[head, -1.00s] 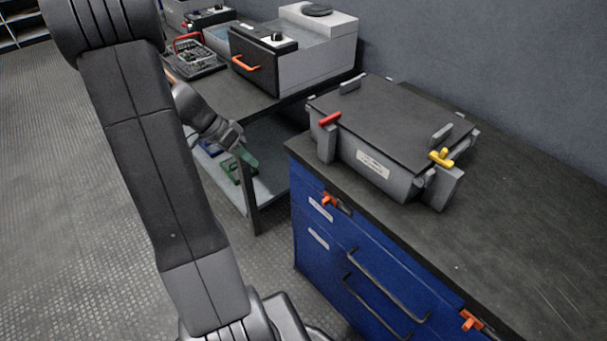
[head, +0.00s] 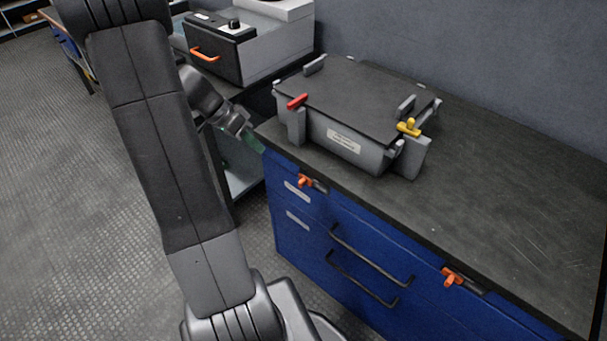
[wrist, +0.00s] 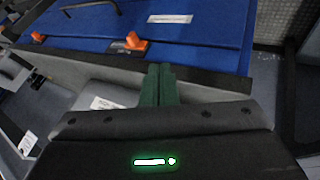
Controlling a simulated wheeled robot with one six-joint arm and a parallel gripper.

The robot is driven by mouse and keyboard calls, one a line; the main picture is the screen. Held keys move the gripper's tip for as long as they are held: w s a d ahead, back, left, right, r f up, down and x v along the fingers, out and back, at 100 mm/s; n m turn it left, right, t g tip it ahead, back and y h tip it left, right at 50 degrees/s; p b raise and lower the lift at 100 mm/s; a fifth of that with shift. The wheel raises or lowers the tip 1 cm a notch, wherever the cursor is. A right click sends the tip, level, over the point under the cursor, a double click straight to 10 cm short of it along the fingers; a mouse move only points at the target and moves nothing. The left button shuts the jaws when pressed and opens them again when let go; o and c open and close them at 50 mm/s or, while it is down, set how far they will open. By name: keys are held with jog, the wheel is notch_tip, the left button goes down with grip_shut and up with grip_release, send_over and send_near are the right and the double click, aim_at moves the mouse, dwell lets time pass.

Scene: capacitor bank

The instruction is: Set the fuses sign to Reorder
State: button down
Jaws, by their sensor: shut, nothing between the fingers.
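No fuses sign can be made out in either view. My gripper (head: 249,143) shows in the head view as green fingers beside the left corner of the blue cabinet, partly hidden by the wrist and arm. In the wrist view my gripper (wrist: 158,72) has its two green fingers together, shut and empty, in front of the blue cabinet's top edge.
The blue cabinet (head: 300,241) has black handles and orange latches (head: 304,181). On its dark top stands a grey lidded case (head: 352,146) with red and yellow handles. A grey machine (head: 262,45) stands behind left. Open floor lies at left.

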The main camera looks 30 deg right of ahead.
aim_at(303, 183)
jog(key=shift+f, duration=0.1)
dwell(0.3)
jog(key=shift+s+d+f+b, duration=0.15)
jog(key=shift+s+d+f, duration=0.95)
jog(key=shift+f, duration=0.2)
jog(key=shift+s+d+f+b, duration=0.2)
jog(key=shift+s+d+f, duration=0.9)
jog(key=shift+f, duration=0.2)
jog(key=shift+s+d+f+b, duration=0.15)
jog(key=shift+s+d+f, duration=0.95)
jog(key=shift+f, duration=0.2)
jog(key=shift+f, duration=0.1)
jog(key=s+b, duration=0.1)
jog(key=s+d+b, duration=0.1)
jog(key=b, duration=0.1)
jog(key=s+b, duration=0.2)
jog(key=shift+d+f, duration=0.15)
jog(key=shift+d, duration=0.25)
jog(key=shift+s+d+r, duration=0.15)
jog(key=shift+s+r, duration=0.05)
jog(key=shift+s, duration=0.3)
